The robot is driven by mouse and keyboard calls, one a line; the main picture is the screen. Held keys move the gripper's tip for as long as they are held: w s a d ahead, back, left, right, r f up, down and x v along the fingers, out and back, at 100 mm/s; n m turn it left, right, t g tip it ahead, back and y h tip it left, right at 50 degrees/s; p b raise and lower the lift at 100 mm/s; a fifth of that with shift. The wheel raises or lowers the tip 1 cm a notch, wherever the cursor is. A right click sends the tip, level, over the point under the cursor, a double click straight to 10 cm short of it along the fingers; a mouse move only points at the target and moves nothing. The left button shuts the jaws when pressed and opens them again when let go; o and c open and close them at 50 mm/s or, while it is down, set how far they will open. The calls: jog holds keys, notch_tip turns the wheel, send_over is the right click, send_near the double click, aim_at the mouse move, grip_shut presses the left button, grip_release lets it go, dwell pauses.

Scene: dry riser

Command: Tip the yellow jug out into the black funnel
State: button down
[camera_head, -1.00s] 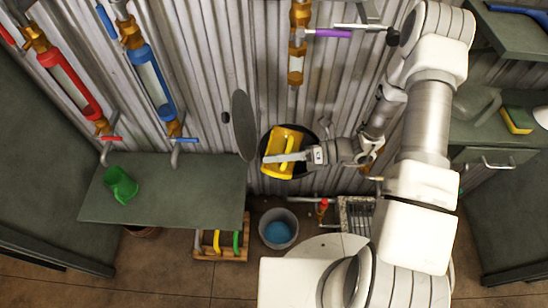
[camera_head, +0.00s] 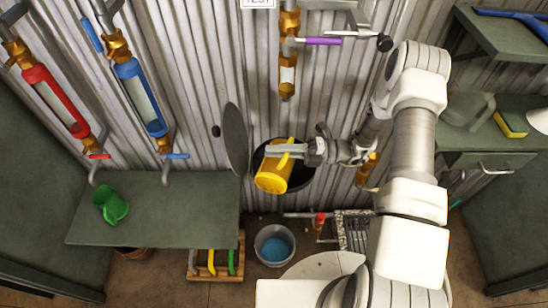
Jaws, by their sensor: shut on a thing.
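The yellow jug (camera_head: 272,180) is in my gripper (camera_head: 288,151), which is shut on it at its handle side. The jug is tilted, with a round yellow end facing the lower left. I cannot tell whether that end is its base or its mouth, and no liquid shows. The black funnel (camera_head: 302,176) is a dark round opening against the corrugated wall, behind and below the jug. The jug covers much of it, so the gap between them cannot be told.
A grey disc (camera_head: 235,138) stands just left of the funnel. A green jug (camera_head: 111,206) is on the left shelf (camera_head: 160,215). A bucket with blue contents (camera_head: 274,246) stands on the floor below. Pipes with red (camera_head: 55,101) and blue (camera_head: 140,98) sleeves line the wall.

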jog(key=shift+w+d+r+m+b, duration=0.1)
jog(key=shift+w+d+m+b, duration=0.2)
jog(key=shift+w+m, duration=0.55)
jog(key=shift+w+d+r+m+t+y+b, duration=0.15)
jog(key=shift+w+d+r+m+t+y, duration=0.1)
jog(key=shift+w+m, duration=0.35)
jog(key=shift+w+d+r+m+t+y+b, duration=0.1)
jog(key=shift+w+d+m+t+y, duration=0.1)
jog(key=shift+w+m, duration=0.35)
jog(key=shift+w+d+r+m+t+y+b, duration=0.15)
jog(key=shift+w+r+m+t+y, duration=0.1)
jog(key=shift+w+m, duration=0.3)
jog(key=shift+w, duration=0.1)
dwell(0.9)
